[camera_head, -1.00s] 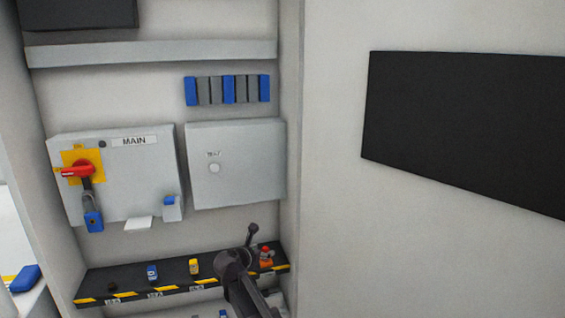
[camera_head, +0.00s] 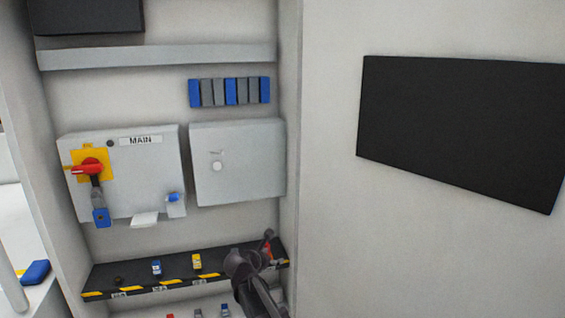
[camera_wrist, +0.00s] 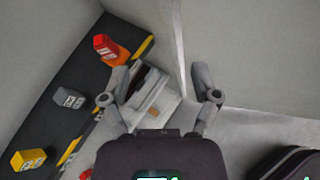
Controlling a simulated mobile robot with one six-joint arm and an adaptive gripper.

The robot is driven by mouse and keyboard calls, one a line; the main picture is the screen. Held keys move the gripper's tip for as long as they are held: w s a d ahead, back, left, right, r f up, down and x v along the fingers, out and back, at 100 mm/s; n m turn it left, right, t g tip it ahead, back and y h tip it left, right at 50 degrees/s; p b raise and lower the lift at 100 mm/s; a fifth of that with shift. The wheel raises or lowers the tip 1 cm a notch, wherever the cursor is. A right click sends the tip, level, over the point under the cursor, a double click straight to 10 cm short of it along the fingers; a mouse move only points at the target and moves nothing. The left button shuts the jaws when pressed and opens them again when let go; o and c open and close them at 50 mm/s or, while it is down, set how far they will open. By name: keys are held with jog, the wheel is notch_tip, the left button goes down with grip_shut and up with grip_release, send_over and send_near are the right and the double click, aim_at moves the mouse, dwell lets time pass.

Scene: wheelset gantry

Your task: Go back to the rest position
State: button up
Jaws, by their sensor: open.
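My gripper (camera_wrist: 163,85) is open in the wrist view, its two fingers spread with nothing held between them. Beyond the fingers lie the end of the shelf and a pale boxy thing below it. In the head view my dark arm (camera_head: 256,283) reaches up from the bottom, in front of the shelf's right end. The black shelf (camera_head: 215,262) has a yellow-and-black striped front edge. It carries a blue padlock (camera_head: 157,268), a yellow one (camera_head: 196,261) and a red-orange one (camera_head: 268,251) partly hidden by my arm.
A grey MAIN box (camera_head: 140,175) has a red switch handle (camera_head: 88,168) with a blue padlock (camera_head: 102,217) hanging below. A second grey box (camera_head: 245,165) stands beside it. A wall edge rises close right of the shelf; a black panel (camera_head: 460,130) hangs there. More small items show below the shelf.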

jog(key=s+d+f+m+g+y+p, duration=0.15)
jog(key=s+d+m+g+p, duration=0.45)
jog(key=s+d+m, duration=0.7)
jog(key=s+d+r+m+g+y+p, duration=0.2)
jog(key=s+d+m+g+y+p, duration=0.2)
jog(key=s+d+m, duration=0.3)
jog(key=shift+s+d+r+m+g+y+p, duration=0.15)
jog(key=shift+s+d+m+g+y+p, duration=0.3)
jog(key=shift+s+m, duration=2.55)
jog(key=shift+w+a+m, duration=0.25)
jog(key=shift+w+m, duration=0.55)
jog(key=shift+w, duration=0.05)
